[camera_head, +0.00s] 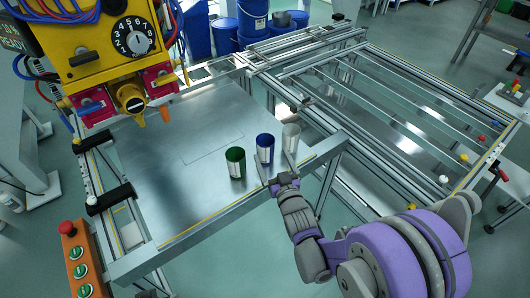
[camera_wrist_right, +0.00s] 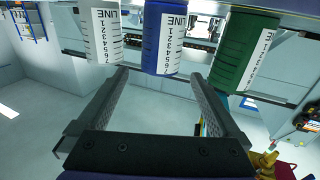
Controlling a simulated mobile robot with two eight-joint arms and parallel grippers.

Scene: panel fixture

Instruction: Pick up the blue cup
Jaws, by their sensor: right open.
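The blue cup (camera_head: 265,148) stands upright on the metal panel near its front right edge, between a green cup (camera_head: 235,162) and a clear or white cup (camera_head: 291,138). My right gripper (camera_head: 277,168) is open and empty just in front of the blue cup. In the right wrist view the picture is upside down; the blue cup (camera_wrist_right: 163,38) shows just beyond and between the open fingertips (camera_wrist_right: 158,74), with a white label. No contact is visible. My left gripper is not in view.
In the wrist view, the white cup (camera_wrist_right: 97,35) and green cup (camera_wrist_right: 244,52) flank the blue cup closely. A yellow box with a dial (camera_head: 133,38) stands at the back left. A rail frame (camera_head: 390,115) lies to the right. The panel's middle (camera_head: 190,185) is clear.

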